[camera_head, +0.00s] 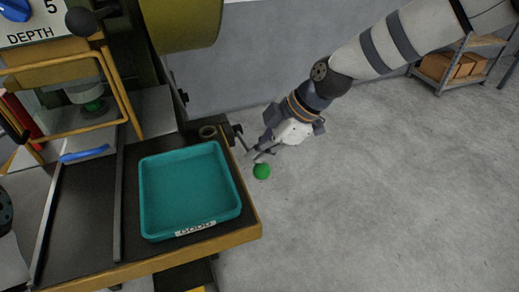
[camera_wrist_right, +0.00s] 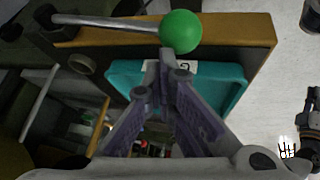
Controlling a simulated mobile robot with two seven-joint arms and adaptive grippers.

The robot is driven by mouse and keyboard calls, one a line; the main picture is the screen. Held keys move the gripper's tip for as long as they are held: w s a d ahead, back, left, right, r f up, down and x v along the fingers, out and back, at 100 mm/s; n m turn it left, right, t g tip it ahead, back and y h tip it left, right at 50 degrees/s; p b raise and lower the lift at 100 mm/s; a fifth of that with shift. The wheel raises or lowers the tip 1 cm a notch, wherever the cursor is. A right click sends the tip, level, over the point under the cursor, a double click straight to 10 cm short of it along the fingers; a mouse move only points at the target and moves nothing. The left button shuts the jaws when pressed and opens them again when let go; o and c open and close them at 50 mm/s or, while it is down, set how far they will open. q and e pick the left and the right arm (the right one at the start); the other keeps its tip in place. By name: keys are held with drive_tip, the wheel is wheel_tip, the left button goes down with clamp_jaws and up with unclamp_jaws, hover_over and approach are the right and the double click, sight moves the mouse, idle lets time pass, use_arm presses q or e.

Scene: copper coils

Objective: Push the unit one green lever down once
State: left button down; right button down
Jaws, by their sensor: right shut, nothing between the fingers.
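The green ball knob (camera_head: 262,171) of the lever shows just below the tips of my right gripper (camera_head: 260,156) in the head view. In the right wrist view the green ball (camera_wrist_right: 181,32) sits at the end of a grey rod (camera_wrist_right: 108,22), just beyond the closed fingertips (camera_wrist_right: 165,62). My right gripper is shut and empty. Whether its tips touch the ball or rod, I cannot tell. In the head view the gripper hides part of the rod.
A teal tray (camera_head: 233,213) labelled GOOD sits on the machine table (camera_head: 250,226), left of the lever. A yellow guard frame (camera_head: 118,85) and a blue-handled tool (camera_head: 84,154) are farther left. Shelving (camera_head: 443,88) with boxes stands at the upper right. The floor on the right is clear.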

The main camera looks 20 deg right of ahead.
use_arm(q)
drive_tip(key=shift+w+r+p, duration=0.3)
drive_tip(key=shift+w+r, duration=0.1)
use_arm(e)
drive_tip(key=shift+w+r, duration=0.25)
drive_tip(key=shift+r, duration=0.4)
drive_tip(key=shift+w+r, duration=0.25)
drive_tip(key=shift+r, duration=0.45)
drive_tip(key=shift+w+r, duration=0.25)
drive_tip(key=shift+r, duration=0.4)
use_arm(q)
drive_tip(key=shift+w+r+t, duration=0.3)
drive_tip(key=shift+r, duration=0.05)
use_arm(e)
drive_tip(key=r, duration=0.1)
drive_tip(key=w+r, duration=0.1)
drive_tip(key=r, duration=0.2)
drive_tip(key=shift+w+r, duration=0.35)
drive_tip(key=shift+w, duration=0.05)
